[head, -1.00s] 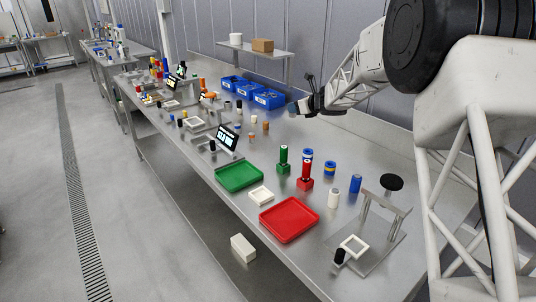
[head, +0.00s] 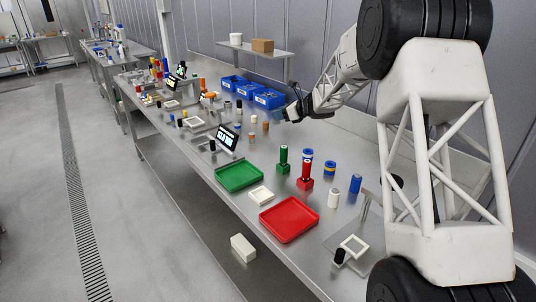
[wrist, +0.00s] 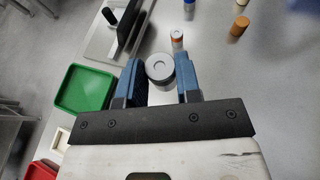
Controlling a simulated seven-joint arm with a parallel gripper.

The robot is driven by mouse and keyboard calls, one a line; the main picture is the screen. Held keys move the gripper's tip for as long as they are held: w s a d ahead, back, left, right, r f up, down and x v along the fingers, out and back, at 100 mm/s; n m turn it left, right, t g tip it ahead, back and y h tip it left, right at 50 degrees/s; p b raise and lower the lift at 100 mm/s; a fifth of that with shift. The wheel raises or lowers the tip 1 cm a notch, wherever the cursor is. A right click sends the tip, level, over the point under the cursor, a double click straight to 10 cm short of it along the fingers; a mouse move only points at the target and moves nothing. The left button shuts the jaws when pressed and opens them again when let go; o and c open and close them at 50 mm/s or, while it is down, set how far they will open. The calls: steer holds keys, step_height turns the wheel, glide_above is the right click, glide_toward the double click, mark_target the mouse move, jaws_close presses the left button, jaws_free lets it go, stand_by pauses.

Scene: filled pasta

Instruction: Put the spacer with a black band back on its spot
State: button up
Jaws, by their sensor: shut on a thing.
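My gripper (wrist: 161,88) has its blue fingers shut on a grey round spacer (wrist: 160,67). I see its top end, with a lighter disc in the middle, and a little of its side. Whether it has a black band cannot be told from here. In the head view my gripper (head: 287,114) is over the back part of the bench, right of the blue bins; the spacer in it is too small to make out there. No spot for the spacer can be picked out with certainty.
A green tray (head: 239,177) and a red tray (head: 289,219) lie along the bench front. Green (head: 284,159) and red (head: 305,172) posts stand behind them. A small white-orange cylinder (wrist: 177,38) stands beyond the held spacer. A tilted display (head: 228,137) is left of my gripper.

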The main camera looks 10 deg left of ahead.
steer(key=shift+s+a+f+n+g+y, duration=0.15)
steer(key=shift+a+f+n+g+y, duration=0.1)
steer(key=shift+a+f+n+g, duration=0.5)
steer(key=shift+s+a+f+n+g+y, duration=0.15)
steer(key=shift+a+f+n+g+y, duration=0.15)
steer(key=shift+a+f+g, duration=0.5)
steer(key=shift+a+f+t, duration=0.15)
steer(key=shift+f+t, duration=0.1)
steer(key=shift+f, duration=3.15)
steer(key=shift+f, duration=1.85)
steer(key=shift+f, duration=0.1)
steer(key=o, duration=1)
steer(key=shift+o, duration=0.2)
